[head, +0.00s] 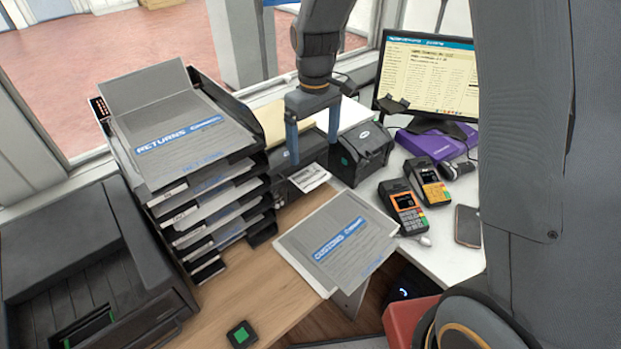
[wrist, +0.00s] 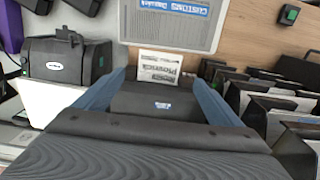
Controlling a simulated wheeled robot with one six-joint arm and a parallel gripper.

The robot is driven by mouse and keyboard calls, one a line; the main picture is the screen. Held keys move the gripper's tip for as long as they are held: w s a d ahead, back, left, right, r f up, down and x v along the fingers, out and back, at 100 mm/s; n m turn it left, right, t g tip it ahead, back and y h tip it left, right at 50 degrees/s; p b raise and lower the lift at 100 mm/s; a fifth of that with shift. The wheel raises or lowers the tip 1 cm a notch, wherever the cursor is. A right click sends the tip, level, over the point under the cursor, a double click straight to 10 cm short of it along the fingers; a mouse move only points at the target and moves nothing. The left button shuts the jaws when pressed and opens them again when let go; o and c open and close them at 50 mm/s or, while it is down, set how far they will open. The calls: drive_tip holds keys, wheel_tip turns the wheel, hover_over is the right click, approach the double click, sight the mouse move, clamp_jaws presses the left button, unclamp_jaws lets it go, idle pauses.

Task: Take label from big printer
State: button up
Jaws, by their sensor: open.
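The big printer (head: 308,149) is a dark box on the counter, partly hidden behind my gripper in the head view. It also shows between my fingers in the wrist view (wrist: 158,104). A white printed label (head: 309,178) sticks out at its front; the wrist view shows the label (wrist: 160,66) just ahead of the printer. My gripper (head: 313,156) points down over the printer, with its blue fingers apart and nothing between them held. In the wrist view the label lies a little beyond the fingertips (wrist: 160,79); I cannot tell the exact height gap.
A smaller dark printer (head: 362,152) stands right of my gripper. A stacked paper tray (head: 215,203) rises close on the left. A grey customs pad (head: 338,243) lies in front, and two card terminals (head: 403,206) stand at right. Bare wood (head: 262,290) lies near the front.

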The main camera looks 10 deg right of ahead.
drive_tip(key=b, duration=0.5)
hover_over(314, 179)
wheel_tip(314, 179, down, 7)
drive_tip(key=shift+r, duration=0.1)
drive_tip(key=shift+f+b, duration=0.4)
drive_tip(key=shift+f, duration=1.3)
drive_tip(key=shift+c, duration=0.4)
drive_tip(key=c, duration=0.4)
